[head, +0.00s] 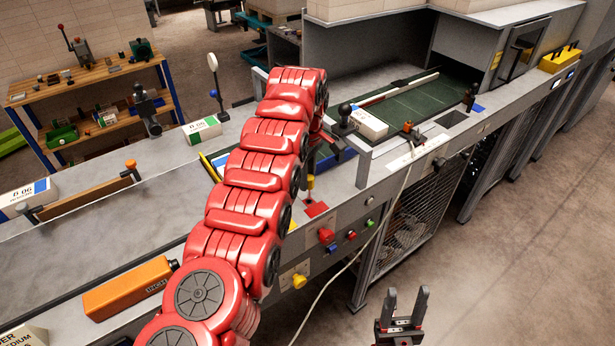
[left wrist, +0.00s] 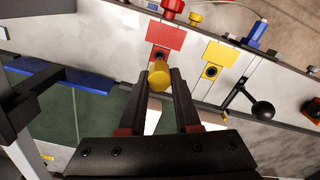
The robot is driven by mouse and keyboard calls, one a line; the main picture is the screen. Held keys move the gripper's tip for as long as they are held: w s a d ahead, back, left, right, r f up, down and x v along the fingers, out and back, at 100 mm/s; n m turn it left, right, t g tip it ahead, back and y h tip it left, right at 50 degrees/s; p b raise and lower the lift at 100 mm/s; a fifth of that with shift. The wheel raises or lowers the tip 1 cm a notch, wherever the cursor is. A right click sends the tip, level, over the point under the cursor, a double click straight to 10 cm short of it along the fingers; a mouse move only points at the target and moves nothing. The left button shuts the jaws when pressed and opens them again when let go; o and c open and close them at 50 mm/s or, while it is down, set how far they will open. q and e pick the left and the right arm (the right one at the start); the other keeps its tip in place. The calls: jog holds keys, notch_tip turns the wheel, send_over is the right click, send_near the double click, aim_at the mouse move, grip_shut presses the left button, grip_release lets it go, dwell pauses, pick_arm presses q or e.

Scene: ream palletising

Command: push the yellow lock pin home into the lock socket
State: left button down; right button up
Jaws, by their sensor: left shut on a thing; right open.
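The yellow lock pin (left wrist: 158,76) is between the fingers of my left gripper (left wrist: 160,100) in the left wrist view, and the gripper is shut on it. In the head view the pin (head: 310,183) stands about upright below the red arm. Its lower end is over or at a dark hole beside a red plate (left wrist: 165,37); I cannot tell how deep it sits. That plate also shows in the head view (head: 315,208). A second dark socket (left wrist: 211,72) lies beside a yellow plate (left wrist: 220,53). My right gripper (head: 402,312) is open and empty, off the bench's front.
A black ball-ended lever (left wrist: 262,110) stands near the yellow plate. A white ream (head: 368,124) lies by the green bed. An orange block (head: 128,288) lies at the front left.

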dwell(0.6)
pick_arm(q)
jog(key=shift+f+b, duration=2.6)
jog(key=shift+f, duration=0.25)
jog(key=c, duration=0.5)
grip_release()
jog(key=shift+c, duration=0.2)
jog(key=shift+r, duration=0.15)
